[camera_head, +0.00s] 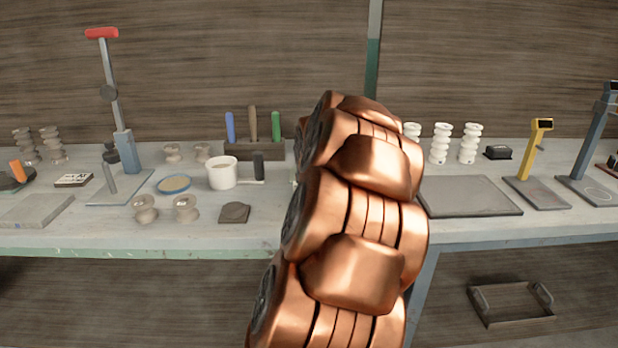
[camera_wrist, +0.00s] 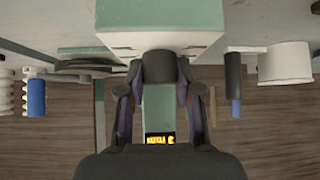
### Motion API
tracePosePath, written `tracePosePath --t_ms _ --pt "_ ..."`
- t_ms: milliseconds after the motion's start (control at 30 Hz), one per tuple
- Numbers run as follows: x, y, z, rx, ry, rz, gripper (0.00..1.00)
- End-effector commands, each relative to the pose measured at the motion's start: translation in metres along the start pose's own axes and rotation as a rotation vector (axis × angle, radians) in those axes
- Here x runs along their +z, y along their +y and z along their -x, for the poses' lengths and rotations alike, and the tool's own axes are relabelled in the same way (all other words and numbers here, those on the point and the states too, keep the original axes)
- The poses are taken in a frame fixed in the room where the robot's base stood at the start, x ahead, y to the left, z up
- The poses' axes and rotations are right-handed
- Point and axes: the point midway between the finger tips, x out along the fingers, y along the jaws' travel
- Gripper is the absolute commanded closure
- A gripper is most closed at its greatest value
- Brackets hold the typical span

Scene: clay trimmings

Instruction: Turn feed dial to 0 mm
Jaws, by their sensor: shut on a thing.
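In the wrist view my gripper (camera_wrist: 160,82) reaches to a green and white machine body (camera_wrist: 160,18). Its two fingers are shut on a dark rounded knob, which I take to be the feed dial (camera_wrist: 160,66). The fingers largely hide its sides, and I cannot read a dial mark. A small black display with yellow characters (camera_wrist: 160,139) sits on a green panel between the fingers; the characters are too small to read surely. In the head view my copper arm covers the middle of the bench and hides the gripper, the dial and most of the machine.
The grey bench (camera_head: 80,240) holds a white cup (camera_head: 222,173), a tool block with colored handles (camera_head: 255,148), spools and a red-handled press (camera_head: 102,33) at left. At right are a dark mat (camera_head: 468,196) and a yellow stand (camera_head: 535,150). A tray (camera_head: 512,322) lies below.

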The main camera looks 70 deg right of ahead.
Motion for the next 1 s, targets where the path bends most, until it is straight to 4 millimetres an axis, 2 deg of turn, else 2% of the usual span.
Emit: tracePosePath --t_ms 1000 --pt "-0.0019 0.0010 -0.0016 -0.392 0.006 0.390 1.00"
